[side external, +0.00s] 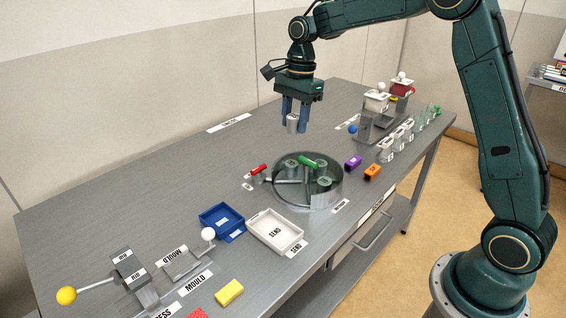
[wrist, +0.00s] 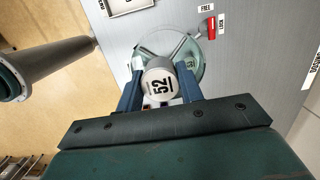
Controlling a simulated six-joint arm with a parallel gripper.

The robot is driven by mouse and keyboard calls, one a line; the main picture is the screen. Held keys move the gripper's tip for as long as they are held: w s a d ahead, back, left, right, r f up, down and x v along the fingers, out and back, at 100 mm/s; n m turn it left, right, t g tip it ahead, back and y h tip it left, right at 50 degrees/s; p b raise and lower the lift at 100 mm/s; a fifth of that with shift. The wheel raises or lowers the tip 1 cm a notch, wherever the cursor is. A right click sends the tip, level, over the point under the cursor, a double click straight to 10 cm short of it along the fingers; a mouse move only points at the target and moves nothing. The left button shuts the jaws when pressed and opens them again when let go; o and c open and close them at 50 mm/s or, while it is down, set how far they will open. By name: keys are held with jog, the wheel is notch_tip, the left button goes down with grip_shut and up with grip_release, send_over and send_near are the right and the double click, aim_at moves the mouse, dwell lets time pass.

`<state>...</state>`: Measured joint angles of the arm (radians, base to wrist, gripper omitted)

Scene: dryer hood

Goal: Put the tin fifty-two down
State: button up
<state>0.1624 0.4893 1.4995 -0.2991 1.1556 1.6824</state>
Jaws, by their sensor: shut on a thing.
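My gripper (side external: 293,113) is shut on a small pale cylindrical tin (side external: 292,122) and holds it upright in the air, above the table and beyond the round hood. The round glass hood (side external: 329,188) stands on the table below, with several greenish discs inside and a green bar on top. In the wrist view the hood (wrist: 197,62) is partly hidden behind the tin.
A red handle (side external: 258,169) sits left of the hood. A white "SEND" tray (side external: 274,231) and a blue tray (side external: 222,221) are in front. Purple (side external: 353,162) and orange (side external: 372,172) blocks lie right of the hood. The table's back left is clear.

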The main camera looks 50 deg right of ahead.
send_over(274, 234)
jog(key=f, duration=0.1)
jog(key=shift+d, duration=0.2)
dwell(0.4)
jog(key=shift+f, duration=0.1)
notch_tip(274, 234, down, 20)
jog(key=shift+r, duration=0.1)
dwell(0.9)
jog(key=o, duration=1)
